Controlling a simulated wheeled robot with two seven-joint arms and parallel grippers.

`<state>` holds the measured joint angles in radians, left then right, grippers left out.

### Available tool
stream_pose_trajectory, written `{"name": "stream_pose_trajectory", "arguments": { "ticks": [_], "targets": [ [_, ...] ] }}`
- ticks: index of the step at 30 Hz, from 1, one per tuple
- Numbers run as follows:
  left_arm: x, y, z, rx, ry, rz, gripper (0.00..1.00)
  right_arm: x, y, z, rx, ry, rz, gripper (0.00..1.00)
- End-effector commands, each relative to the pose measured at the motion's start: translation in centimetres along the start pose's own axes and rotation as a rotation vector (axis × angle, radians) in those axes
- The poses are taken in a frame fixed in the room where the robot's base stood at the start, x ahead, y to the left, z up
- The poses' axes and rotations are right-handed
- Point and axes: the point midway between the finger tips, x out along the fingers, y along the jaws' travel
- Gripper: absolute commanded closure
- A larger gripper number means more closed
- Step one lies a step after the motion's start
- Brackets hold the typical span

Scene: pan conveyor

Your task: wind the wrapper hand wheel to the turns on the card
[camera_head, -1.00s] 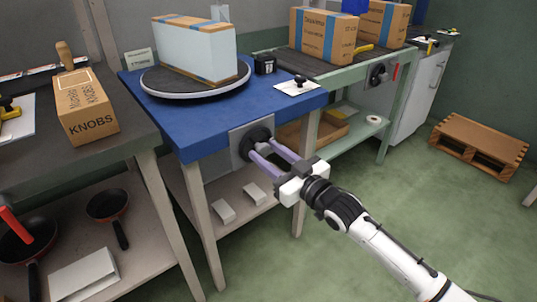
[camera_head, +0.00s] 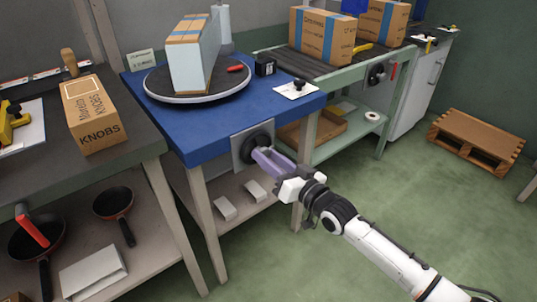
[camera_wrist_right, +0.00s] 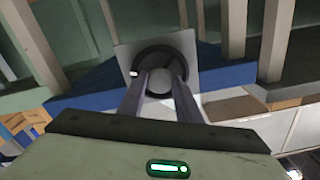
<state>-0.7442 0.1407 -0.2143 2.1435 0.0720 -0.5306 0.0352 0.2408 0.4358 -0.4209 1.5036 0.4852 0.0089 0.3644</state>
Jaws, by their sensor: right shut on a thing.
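The black hand wheel (camera_head: 248,150) sits on a grey plate on the front of the blue wrapper table (camera_head: 200,146). My right gripper (camera_head: 262,154) reaches it from the front, its purple fingers shut on the wheel's hub. In the right wrist view the wheel (camera_wrist_right: 163,50) shows a dark rim with a small white mark at its left, and the two fingers lie on either side of the hub. On the table, a carton (camera_head: 192,62) in pale wrap stands on the round turntable (camera_head: 158,97). A small sign card (camera_head: 140,60) stands behind; its writing is too small to read. My left gripper is out of view.
A black device (camera_head: 265,66) and a white plate with a black knob (camera_head: 298,90) stand right of the turntable. A red-handled tool (camera_head: 236,68) shows beside the carton. A KNOBS box (camera_head: 92,116) is on the left bench. The floor at right is clear up to a pallet (camera_head: 475,138).

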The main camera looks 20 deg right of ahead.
Motion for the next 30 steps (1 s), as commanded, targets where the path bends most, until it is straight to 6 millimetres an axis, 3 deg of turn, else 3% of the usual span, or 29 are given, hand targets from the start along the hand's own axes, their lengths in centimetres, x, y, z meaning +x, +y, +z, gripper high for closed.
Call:
{"name": "stream_pose_trajectory", "arguments": {
  "ticks": [5, 6, 9, 20, 30],
  "targets": [
    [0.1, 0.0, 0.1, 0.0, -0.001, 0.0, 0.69, 0.0, 0.0, 0.0, -0.005, 0.0, -0.001, 0.91],
    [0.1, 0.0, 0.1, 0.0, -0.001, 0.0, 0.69, 0.0, 0.0, 0.0, -0.005, 0.0, -0.001, 0.64],
    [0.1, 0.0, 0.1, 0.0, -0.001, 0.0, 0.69, 0.0, 0.0, 0.0, -0.006, 0.0, 0.0, 0.51],
    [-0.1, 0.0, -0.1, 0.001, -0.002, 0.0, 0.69, -0.6, 0.0, 0.0, -0.006, -0.001, 0.001, 0.51],
    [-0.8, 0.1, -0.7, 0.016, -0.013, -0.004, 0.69, -6.7, 0.0, 0.0, -0.007, -0.004, 0.001, 0.51]
  ]
}}
